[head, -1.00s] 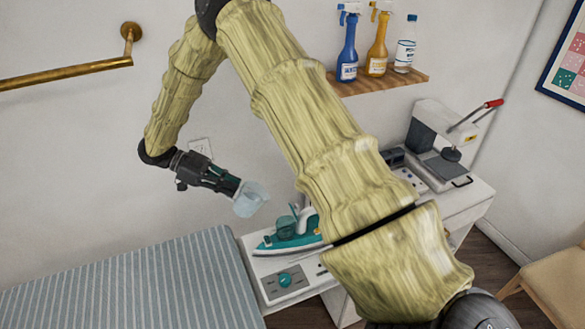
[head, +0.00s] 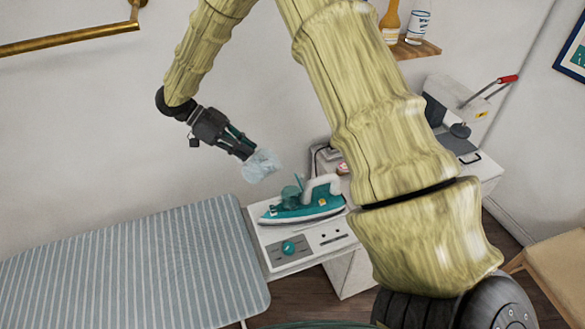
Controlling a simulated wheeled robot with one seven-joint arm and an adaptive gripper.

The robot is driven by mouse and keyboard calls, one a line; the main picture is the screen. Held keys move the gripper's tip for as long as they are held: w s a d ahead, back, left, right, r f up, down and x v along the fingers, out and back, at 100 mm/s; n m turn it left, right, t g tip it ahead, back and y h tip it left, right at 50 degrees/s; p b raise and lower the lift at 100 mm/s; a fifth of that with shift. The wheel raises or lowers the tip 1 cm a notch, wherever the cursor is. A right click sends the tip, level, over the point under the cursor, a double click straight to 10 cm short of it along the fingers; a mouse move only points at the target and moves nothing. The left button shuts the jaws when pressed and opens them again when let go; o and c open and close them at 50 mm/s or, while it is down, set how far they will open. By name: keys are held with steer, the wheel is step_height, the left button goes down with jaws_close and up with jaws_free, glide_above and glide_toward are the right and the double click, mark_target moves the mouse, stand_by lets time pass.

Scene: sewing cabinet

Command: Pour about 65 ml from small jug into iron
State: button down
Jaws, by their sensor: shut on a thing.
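The small jug (head: 262,167) is pale and see-through. My gripper (head: 245,152) is shut on it and holds it in the air, above and to the left of the iron. The jug looks tilted; I cannot tell whether there is liquid in it, and no stream shows. The iron (head: 305,205) is teal and white and lies on the white cabinet top, its tip to the left. A teal tank part (head: 291,195) stands up near its front. Its filling opening is too small to make out.
A striped ironing board (head: 130,262) fills the lower left. The cabinet's control panel with a teal knob (head: 289,247) is in front of the iron. A press with a red handle (head: 455,115) stands at the right. A wall shelf (head: 415,48) holds bottles. My arm hides part of the cabinet.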

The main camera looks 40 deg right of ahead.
steer(key=shift+s+d+r+t+y+b, duration=0.3)
steer(key=shift+s+r+t+y+b, duration=0.1)
steer(key=shift+r+b, duration=0.1)
steer(key=shift+s+d+r+t+y+b, duration=0.3)
steer(key=shift+r+t+b, duration=0.1)
steer(key=shift+r, duration=0.1)
stand_by(1.0)
